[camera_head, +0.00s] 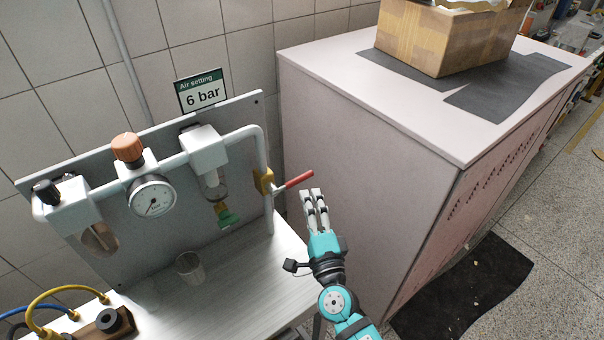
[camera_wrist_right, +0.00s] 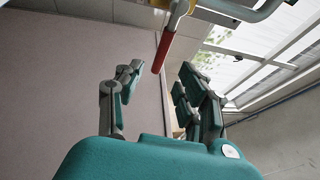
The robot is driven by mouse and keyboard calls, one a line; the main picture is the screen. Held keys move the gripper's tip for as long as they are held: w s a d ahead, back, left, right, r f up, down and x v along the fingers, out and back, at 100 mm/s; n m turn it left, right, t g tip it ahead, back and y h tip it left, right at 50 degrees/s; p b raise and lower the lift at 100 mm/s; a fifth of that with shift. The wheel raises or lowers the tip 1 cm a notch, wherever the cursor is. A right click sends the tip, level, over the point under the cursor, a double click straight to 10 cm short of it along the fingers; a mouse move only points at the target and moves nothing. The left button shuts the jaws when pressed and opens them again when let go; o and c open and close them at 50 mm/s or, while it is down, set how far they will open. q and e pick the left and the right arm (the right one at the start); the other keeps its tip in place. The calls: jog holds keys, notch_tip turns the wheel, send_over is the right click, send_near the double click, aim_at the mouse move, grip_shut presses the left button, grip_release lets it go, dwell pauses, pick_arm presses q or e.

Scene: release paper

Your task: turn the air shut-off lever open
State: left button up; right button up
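The air shut-off lever (camera_head: 298,180) has a red handle on a yellow valve (camera_head: 264,182), fitted on the vertical pipe at the right end of the air unit. The handle sticks out sideways to the right, across the pipe, tilted slightly up. My right gripper (camera_head: 312,196) is just below the handle's free end, apart from it. In the right wrist view the red handle (camera_wrist_right: 164,50) points down toward the gap between the spread fingers (camera_wrist_right: 165,88), with nothing held. My left gripper is not in view.
A pressure gauge (camera_head: 153,196), an orange knob (camera_head: 128,148) and a "6 bar" sign (camera_head: 202,92) are on the left. A clear cup (camera_head: 190,268) stands on the bench (camera_head: 240,290). A large pale cabinet (camera_head: 350,150) closes off the space right of the lever; a box (camera_head: 450,40) sits on it.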

aim_at(302, 176)
jog(key=x, duration=0.7)
jog(key=shift+w+a+r, duration=0.1)
jog(key=shift+w, duration=0.25)
jog(key=shift+c, duration=0.5)
grip_shut()
